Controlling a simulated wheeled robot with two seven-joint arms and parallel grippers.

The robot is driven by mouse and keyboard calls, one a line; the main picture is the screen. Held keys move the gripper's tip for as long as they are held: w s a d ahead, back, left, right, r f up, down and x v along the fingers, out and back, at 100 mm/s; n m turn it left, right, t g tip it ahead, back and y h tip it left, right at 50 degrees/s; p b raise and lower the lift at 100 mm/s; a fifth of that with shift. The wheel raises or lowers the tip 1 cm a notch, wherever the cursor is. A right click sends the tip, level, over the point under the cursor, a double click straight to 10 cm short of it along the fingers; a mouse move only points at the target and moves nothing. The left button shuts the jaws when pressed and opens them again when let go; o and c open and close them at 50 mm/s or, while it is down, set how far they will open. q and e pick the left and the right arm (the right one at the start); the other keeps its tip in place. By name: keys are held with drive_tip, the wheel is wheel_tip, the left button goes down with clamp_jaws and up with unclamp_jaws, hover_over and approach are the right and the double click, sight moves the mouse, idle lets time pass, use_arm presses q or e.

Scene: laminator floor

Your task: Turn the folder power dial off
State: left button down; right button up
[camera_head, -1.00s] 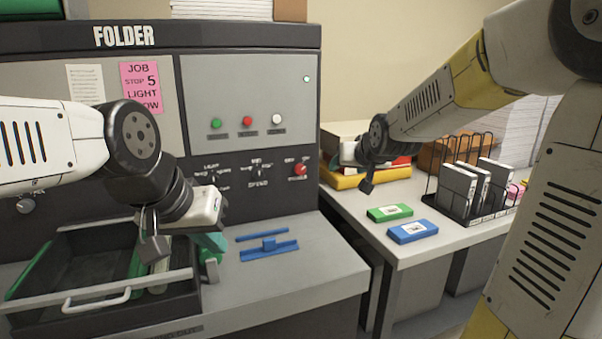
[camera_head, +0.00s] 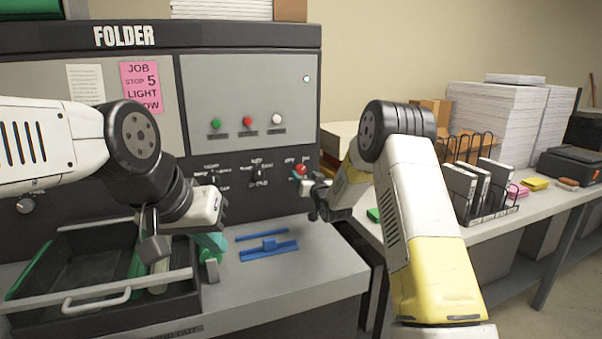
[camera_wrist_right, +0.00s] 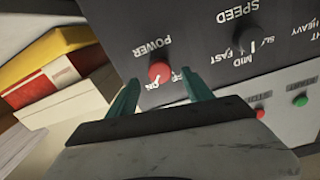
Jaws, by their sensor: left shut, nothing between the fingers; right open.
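The folder's red power dial (camera_head: 301,169) is at the lower right of the dark front panel. In the right wrist view the dial (camera_wrist_right: 159,71) sits beside the word POWER, with small OFF and ON marks next to it; its setting is hard to read, though a pale mark lies on the ON side. My right gripper (camera_head: 318,188) is just in front of the dial. Its open teal fingers (camera_wrist_right: 160,80) lie either side of the dial in the picture; contact cannot be told. My left gripper (camera_head: 211,256) is shut and empty near the tray's right side.
The speed dial (camera_wrist_right: 245,40) is next to the power dial. Green, red and white buttons (camera_head: 247,122) are above. A blue guide (camera_head: 269,248) lies on the folder's ledge, and a dark tray (camera_head: 100,300) is at left. A side table (camera_head: 540,215) holds paper stacks and a rack.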

sight(301, 171)
drive_tip(key=x, duration=0.5)
clamp_jaws()
